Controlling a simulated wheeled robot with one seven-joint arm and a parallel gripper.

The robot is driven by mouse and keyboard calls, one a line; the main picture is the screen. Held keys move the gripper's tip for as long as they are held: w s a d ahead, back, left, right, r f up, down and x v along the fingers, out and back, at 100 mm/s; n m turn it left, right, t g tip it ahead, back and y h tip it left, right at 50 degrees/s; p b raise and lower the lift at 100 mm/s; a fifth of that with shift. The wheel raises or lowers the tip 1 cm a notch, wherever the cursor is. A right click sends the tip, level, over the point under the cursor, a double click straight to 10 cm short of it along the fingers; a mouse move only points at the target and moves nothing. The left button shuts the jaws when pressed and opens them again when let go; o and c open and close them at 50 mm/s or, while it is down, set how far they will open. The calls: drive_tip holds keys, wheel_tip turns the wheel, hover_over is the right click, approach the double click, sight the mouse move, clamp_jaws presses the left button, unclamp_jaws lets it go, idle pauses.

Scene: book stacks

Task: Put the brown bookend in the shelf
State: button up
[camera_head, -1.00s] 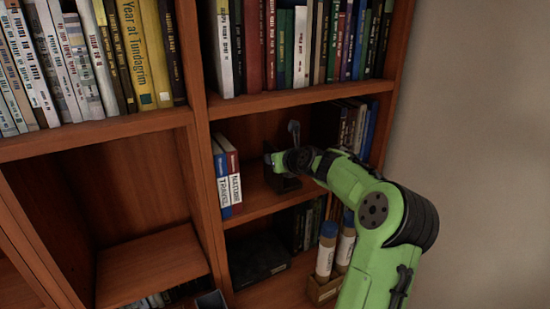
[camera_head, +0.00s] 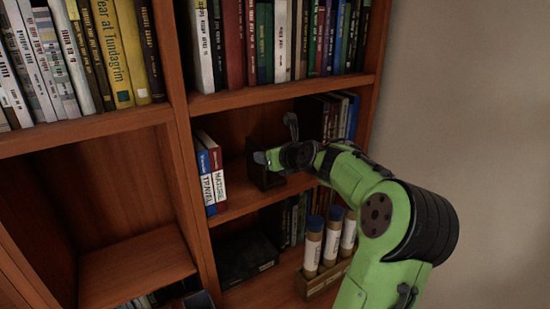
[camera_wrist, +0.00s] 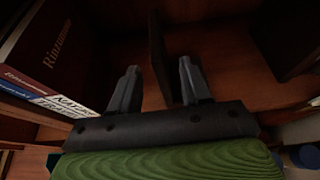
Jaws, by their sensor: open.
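A dark brown bookend (camera_head: 265,173) stands upright on the middle shelf (camera_head: 238,205), to the right of two books and apart from them. In the wrist view its thin upright plate (camera_wrist: 158,55) rises between my two fingers, seen nearly edge-on. My gripper (camera_head: 276,142) reaches into this shelf from the right, at the bookend. In the wrist view the gripper (camera_wrist: 160,70) is open, with a gap showing on both sides of the plate. The bookend's base is largely hidden by the gripper.
Two books (camera_head: 210,175) stand left of the bookend, against the divider (camera_head: 188,165). More books (camera_head: 340,115) stand at the shelf's right end. Below are a dark flat item (camera_head: 245,258) and a holder with several capped tubes (camera_head: 325,285). The compartment at left (camera_head: 95,195) is empty.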

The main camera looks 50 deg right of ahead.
drive_tip(key=v, duration=0.6)
drive_tip(key=w+a+f+n+g+y, duration=0.1)
drive_tip(key=a+f+n+g, duration=0.25)
drive_tip(key=a+n, duration=0.65)
drive_tip(key=w+a+f+n+g+y, duration=0.15)
drive_tip(key=a+f+n, duration=0.4)
drive_tip(key=a, duration=0.75)
drive_tip(key=s+a+n+g+y, duration=0.1)
drive_tip(key=s+a+n, duration=0.5)
drive_tip(key=s+n, duration=0.4)
drive_tip(key=s+a+n+g, duration=0.1)
drive_tip(key=s+a+n, duration=0.6)
drive_tip(key=s+n, duration=0.3)
drive_tip(key=n, duration=0.4)
drive_tip(key=shift+f+y, duration=0.35)
drive_tip(key=shift+f, duration=0.05)
